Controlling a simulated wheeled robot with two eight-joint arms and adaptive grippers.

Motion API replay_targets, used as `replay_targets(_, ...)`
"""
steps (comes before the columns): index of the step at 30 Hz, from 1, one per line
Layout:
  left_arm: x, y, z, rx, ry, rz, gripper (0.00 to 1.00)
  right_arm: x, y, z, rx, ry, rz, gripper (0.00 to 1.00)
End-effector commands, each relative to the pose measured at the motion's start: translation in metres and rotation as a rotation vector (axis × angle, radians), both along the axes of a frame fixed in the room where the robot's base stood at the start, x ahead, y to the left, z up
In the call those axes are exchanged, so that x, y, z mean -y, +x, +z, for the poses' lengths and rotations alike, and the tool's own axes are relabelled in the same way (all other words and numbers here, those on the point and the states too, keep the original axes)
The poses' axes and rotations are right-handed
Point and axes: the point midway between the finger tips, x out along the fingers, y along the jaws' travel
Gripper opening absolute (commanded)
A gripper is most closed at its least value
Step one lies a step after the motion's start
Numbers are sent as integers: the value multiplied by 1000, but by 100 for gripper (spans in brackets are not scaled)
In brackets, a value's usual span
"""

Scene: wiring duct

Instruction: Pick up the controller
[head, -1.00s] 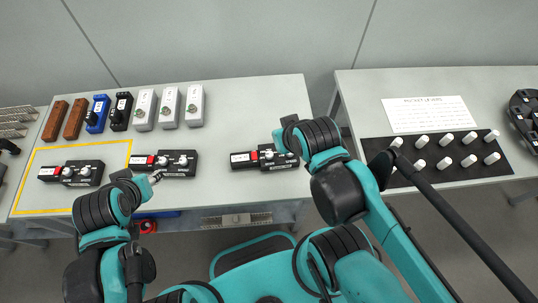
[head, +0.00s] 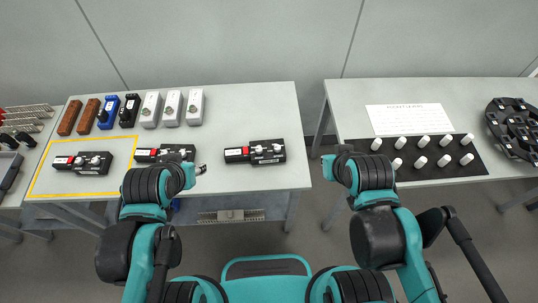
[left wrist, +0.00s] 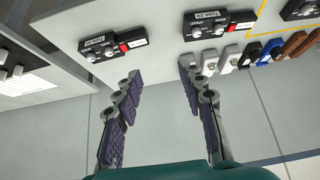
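Several black boxes with red parts, white labels and light knobs lie on the left table. One lies inside the yellow outline (head: 84,162). A second (head: 152,154) lies mid-table, partly behind my left arm. A third, at the right (head: 255,152), also shows in the left wrist view (left wrist: 113,46). I cannot tell which one the task calls the controller. My left gripper (left wrist: 157,72) is open and empty, apart from the boxes; in the head view only a bit of it shows past my wrist, by the middle box. My right gripper's fingers are hidden; its wrist is right of the table's edge.
Brown, blue, black and white modules (head: 150,109) stand in a row at the back of the left table (head: 260,105). A gap separates it from the right table, with a paper sheet (head: 410,119), a black mat (head: 470,174) of white cylinders and a round black holder (head: 514,128).

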Motion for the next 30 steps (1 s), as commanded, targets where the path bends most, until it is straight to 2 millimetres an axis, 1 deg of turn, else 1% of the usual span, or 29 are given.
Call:
replay_targets(1,0,0,0,0,0,0,40,0,0,0,0,0,0,0)
replay_targets(2,0,0,0,0,0,0,45,0,0,0,0,0,0,0)
replay_targets(3,0,0,0,-1,-2,2,56,0,0,-1,0,0,0,0)
replay_targets(4,0,1,-1,-3,-5,6,64,0,0,-1,0,0,0,0)
replay_targets(5,1,2,-1,-7,-11,14,67,0,0,-2,0,0,0,0)
replay_targets(8,4,12,0,-35,-57,70,67,0,0,-6,0,0,0,0)
replay_targets(11,11,32,-2,-91,-140,186,67,0,0,-14,0,0,0,0)
replay_targets(14,22,57,-9,-162,-234,341,67,0,0,-22,0,0,0,0)
replay_targets(17,33,84,-22,-234,-315,508,67,0,0,-30,0,0,0,0)
replay_targets(20,46,111,-40,-301,-382,683,67,0,0,-38,0,0,0,0)
replay_targets(23,60,137,-63,-361,-433,867,67,0,0,-45,0,0,0,0)
replay_targets(26,75,162,-93,-411,-470,1054,67,0,0,-53,0,0,0,0)
replay_targets(27,81,170,-105,-427,-479,1128,67,0,0,-56,0,0,0,0)
replay_targets(30,94,188,-135,-457,-494,1296,67,0,0,-62,0,0,0,0)
